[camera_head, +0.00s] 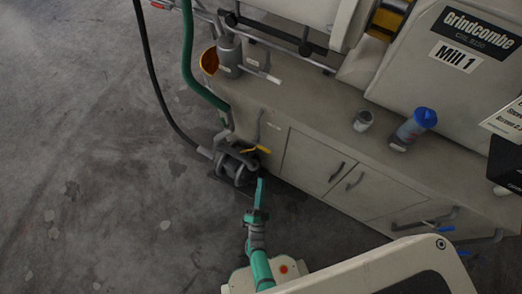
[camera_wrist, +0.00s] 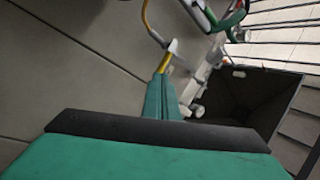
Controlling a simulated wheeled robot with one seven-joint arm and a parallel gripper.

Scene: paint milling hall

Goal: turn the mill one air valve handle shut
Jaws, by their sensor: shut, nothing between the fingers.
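A yellow lever handle (camera_head: 257,149) sits on grey pipework low at the left end of the Mill 1 cabinet. I take it for the air valve handle, but I can read no label on it. My gripper (camera_head: 261,180) is low in front of the cabinet, just below the lever in the picture. In the wrist view my teal fingers (camera_wrist: 163,93) are together and empty. A yellow piece (camera_wrist: 166,63), likely the lever, shows just beyond their tips. I cannot tell whether they touch it. The fingers hide part of the valve there.
The Mill 1 cabinet (camera_head: 310,160) has doors with dark handles. A grey pump-like unit (camera_head: 235,168) with a black hose and a green hose (camera_head: 189,60) stands at its left end. Blue-handled piping (camera_head: 440,228) is at lower right. The floor (camera_head: 90,180) at left is clear.

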